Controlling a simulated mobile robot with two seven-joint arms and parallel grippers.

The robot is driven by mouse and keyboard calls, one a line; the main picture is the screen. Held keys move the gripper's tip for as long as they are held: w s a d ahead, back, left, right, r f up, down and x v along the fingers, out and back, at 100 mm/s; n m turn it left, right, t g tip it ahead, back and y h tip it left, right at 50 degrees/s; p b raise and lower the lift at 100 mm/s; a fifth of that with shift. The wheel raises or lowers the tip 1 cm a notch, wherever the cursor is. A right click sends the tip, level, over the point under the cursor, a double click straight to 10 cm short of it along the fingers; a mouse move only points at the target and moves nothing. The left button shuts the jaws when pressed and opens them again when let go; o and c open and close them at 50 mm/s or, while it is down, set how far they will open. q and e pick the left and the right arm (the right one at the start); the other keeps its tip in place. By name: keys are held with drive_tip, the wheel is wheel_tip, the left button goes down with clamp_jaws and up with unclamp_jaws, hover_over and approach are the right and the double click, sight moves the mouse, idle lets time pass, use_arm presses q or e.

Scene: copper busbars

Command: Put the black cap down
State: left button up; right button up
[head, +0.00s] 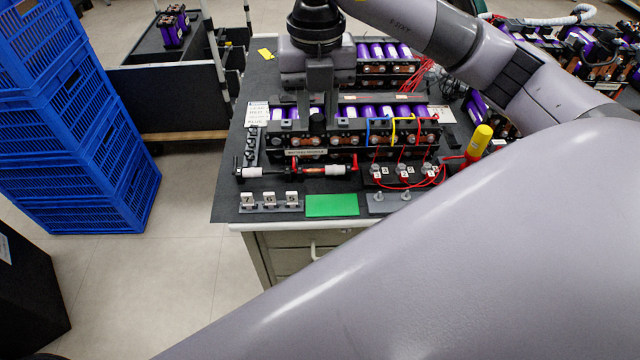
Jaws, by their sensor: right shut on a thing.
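My right gripper (318,108) reaches down from the top middle of the head view over the front battery module. It is shut on a small dark thing that looks like the black cap (317,123); its outline merges with the dark fingers and module. I cannot tell whether the cap touches the module. The front battery module (345,154) has purple cells, copper parts and blue, yellow and red wires. A strip of dark pieces (251,148) lies left of the module; I cannot tell whether they are caps. My left gripper is not in view.
A tool with white and red parts (325,170) lies before the module. Numbered tags (270,203), a green pad (332,205) and a yellow-handled tool (479,141) are on the dark bench (232,190). Blue crates (80,130) stand left. My arm hides the lower right.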

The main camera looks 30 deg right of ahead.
drive_tip(key=shift+f, duration=0.2)
wheel_tip(320, 180, down, 8)
drive_tip(key=f+b, duration=0.1)
drive_tip(key=b, duration=0.1)
hover_over(318, 205)
wheel_tip(318, 205, down, 6)
drive_tip(key=shift+r, duration=0.1)
drive_tip(key=shift+f, duration=2.45)
drive_tip(key=shift+a, duration=0.1)
drive_tip(key=shift+b, duration=0.35)
drive_tip(key=shift+f, duration=0.2)
drive_tip(key=o, duration=0.6)
drive_tip(key=shift+r, duration=0.1)
